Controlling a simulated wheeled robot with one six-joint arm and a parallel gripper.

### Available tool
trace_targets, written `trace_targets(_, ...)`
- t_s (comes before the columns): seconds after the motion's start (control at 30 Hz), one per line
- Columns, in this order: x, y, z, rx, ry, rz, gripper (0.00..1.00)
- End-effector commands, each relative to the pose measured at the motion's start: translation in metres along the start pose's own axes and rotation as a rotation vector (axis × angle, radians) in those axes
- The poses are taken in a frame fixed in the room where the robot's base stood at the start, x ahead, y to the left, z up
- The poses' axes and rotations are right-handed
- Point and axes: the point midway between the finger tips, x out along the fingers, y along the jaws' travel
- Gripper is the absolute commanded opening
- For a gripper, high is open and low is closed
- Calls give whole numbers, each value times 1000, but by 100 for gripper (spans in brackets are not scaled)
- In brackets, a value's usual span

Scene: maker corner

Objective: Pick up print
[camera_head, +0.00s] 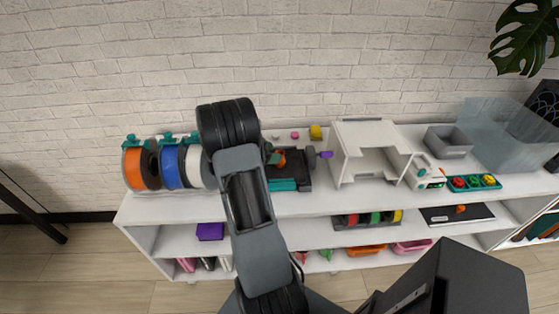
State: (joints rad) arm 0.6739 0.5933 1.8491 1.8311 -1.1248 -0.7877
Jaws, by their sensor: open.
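I cannot tell for sure which thing is the print. A small orange piece (281,158) sits by a dark device (297,168) with a teal front on the top shelf, just right of my arm. A purple piece (326,154) is at the device's right side. A yellow block (316,132) and small pink pieces stand behind it. My arm rises from the bottom and covers part of the device's left side. My gripper does not show; the raised arm may hide it.
Orange, blue and white spools (134,169) stand at the shelf's left. Right of the device are a white open frame (341,174), a grey bin (448,143), a teal tray with coloured knobs (474,188) and a clear box (492,135). Lower shelves hold trays. A brick wall stands behind.

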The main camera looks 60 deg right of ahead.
Motion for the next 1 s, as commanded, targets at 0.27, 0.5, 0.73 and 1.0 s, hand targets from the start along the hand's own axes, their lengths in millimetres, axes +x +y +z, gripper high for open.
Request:
trace_targets(0.27, 35, 2, 2, -1, 0, 0, 66)
trace_targets(0.5, 39, 2, 2, -1, 0, -3, 66)
trace_targets(0.73, 39, 2, 2, -1, 0, -2, 47)
trace_targets(1.0, 39, 2, 2, -1, 0, -2, 21)
